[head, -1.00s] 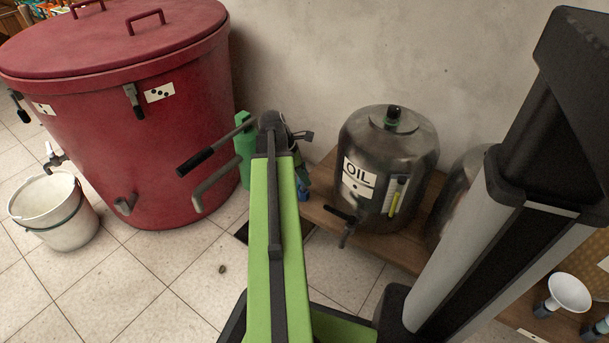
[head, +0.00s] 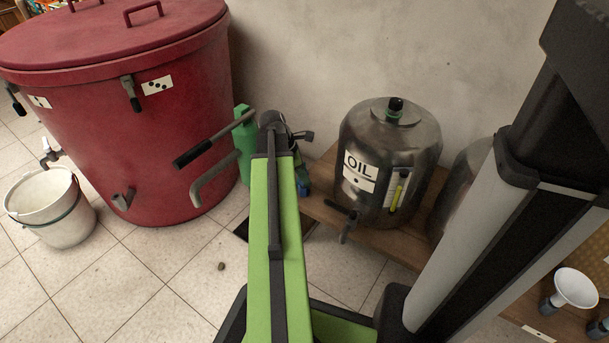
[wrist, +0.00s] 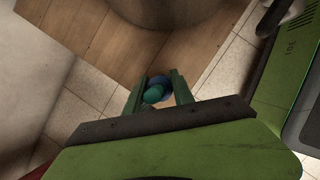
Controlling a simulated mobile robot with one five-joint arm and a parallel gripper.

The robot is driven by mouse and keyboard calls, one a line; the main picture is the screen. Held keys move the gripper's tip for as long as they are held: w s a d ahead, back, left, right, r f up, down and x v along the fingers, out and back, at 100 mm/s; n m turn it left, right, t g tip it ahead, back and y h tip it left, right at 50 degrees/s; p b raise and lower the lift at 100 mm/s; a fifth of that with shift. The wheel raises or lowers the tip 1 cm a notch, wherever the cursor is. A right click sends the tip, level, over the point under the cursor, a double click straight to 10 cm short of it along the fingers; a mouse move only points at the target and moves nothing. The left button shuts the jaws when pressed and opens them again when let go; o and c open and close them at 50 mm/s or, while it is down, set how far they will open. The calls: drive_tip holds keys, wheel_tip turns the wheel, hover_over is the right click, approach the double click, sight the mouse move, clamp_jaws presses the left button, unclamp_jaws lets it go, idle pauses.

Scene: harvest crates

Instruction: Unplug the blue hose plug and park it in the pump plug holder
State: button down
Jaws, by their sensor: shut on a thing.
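In the wrist view my gripper (wrist: 157,78) has its two green fingers closed on a rounded blue and teal piece (wrist: 163,80), which looks like the blue hose plug. It is held between the fingers, over the edge of a wooden board and floor tiles. In the head view my green arm hides most of the gripper. A small blue bit (head: 303,188) shows just right of the arm, and I cannot tell if it is the plug. I cannot make out the pump plug holder, nor whether the plug is clear of its socket.
A red vat (head: 165,120) with levers and pipes stands left. A white bucket (head: 50,215) sits by it. A green can (head: 243,140) stands behind my arm. A metal OIL drum (head: 425,160) rests on a low wooden board (head: 385,242) to the right. Tiled floor is open at front left.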

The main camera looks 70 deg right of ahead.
drive_tip(key=shift+f, duration=0.2)
drive_tip(key=c, duration=1)
unclamp_jaws()
drive_tip(key=shift+r, duration=0.1)
drive_tip(key=p+v, duration=1.6)
drive_tip(key=v, duration=0.1)
drive_tip(key=shift+r, duration=0.1)
